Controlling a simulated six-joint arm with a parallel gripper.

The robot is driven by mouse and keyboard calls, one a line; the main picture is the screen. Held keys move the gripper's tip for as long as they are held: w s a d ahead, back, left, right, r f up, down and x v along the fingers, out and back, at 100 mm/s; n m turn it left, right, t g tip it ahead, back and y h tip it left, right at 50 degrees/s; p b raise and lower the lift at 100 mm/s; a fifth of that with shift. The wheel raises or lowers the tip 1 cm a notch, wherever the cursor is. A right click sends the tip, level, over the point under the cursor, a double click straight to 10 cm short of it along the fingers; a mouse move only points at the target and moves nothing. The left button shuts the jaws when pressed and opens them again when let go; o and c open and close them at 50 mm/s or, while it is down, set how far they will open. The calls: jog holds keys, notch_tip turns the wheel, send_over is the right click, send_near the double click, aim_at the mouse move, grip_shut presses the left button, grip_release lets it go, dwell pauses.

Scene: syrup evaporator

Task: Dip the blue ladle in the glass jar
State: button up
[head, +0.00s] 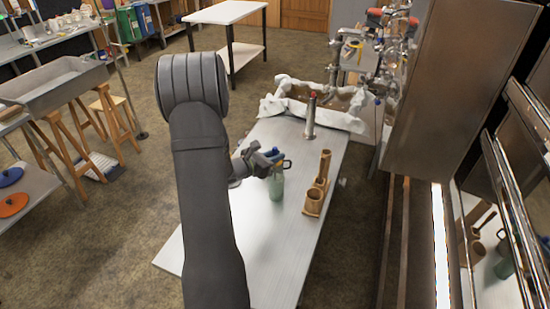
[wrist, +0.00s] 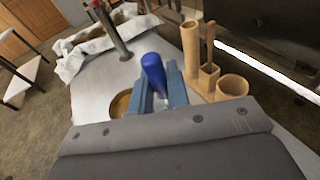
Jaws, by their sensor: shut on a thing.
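My gripper (head: 268,160) is shut on the blue ladle (wrist: 153,72). In the wrist view the ladle's blue handle stands up between the two blue-grey fingers (wrist: 160,92). The greenish glass jar (head: 277,188) stands upright on the metal table, directly below my gripper in the head view. A round amber-brown opening (wrist: 120,104), apparently the jar's mouth, shows left of the fingers in the wrist view. The ladle's lower end is hidden, so I cannot tell whether it is inside the jar.
A wooden stand with cups (head: 318,186) is close on the right of the jar. A steel cylinder with a red top (head: 311,118) stands farther back. Behind it is a tray lined with white cloth (head: 318,102). The metal table (head: 250,225) is clear in front.

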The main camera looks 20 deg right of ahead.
jog(key=shift+r, duration=5.5)
